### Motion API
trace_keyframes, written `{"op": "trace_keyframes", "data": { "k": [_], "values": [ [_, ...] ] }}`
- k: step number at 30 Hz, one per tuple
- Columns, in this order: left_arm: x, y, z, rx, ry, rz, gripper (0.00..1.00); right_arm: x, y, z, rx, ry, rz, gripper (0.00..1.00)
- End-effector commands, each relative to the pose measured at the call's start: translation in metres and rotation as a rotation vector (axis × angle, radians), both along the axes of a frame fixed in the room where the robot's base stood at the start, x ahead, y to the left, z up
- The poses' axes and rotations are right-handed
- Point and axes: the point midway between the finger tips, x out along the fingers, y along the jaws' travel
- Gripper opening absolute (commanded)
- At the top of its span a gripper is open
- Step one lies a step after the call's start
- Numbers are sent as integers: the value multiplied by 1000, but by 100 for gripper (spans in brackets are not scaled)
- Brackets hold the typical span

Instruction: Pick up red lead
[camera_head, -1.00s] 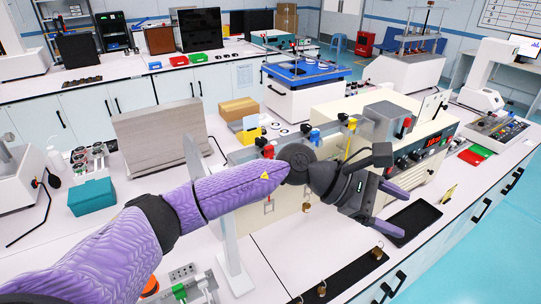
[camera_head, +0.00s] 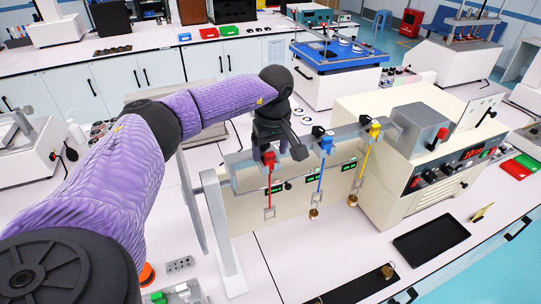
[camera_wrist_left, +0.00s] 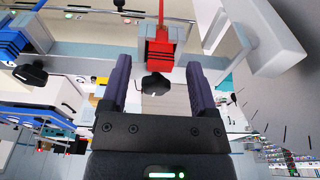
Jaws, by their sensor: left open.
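The red lead (camera_head: 269,170) hangs from the metal rail of the tester, its red clamp at the top and a thin red strip running down. In the left wrist view the red clamp (camera_wrist_left: 158,57) shows just beyond my open fingers, with a black knob (camera_wrist_left: 155,84) between the fingers. My left gripper (camera_wrist_left: 158,95) is open and empty, its two purple fingers on either side of the knob. My right gripper is not in view.
The blue lead (camera_head: 326,146) and the yellow lead (camera_head: 374,131) hang from the same rail (camera_head: 345,135) to the right. A pale upright post (camera_head: 221,225) stands to the left. A black tray (camera_head: 431,238) and a dark strip (camera_head: 365,285) lie on the bench in front.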

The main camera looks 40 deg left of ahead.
Motion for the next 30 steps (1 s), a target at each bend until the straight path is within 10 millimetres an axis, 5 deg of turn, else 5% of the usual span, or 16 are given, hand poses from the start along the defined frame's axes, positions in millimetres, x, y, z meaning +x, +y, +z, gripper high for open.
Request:
{"op": "trace_keyframes", "data": {
  "k": [8, 19, 30],
  "values": [
    [1, 1, -8, 0, -1, 0, 76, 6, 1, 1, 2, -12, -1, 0],
    [1, 0, -8, -1, -2, 0, 0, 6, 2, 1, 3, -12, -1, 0],
    [1, 0, 0, -1, -4, -1, 0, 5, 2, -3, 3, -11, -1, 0]
  ]
}}
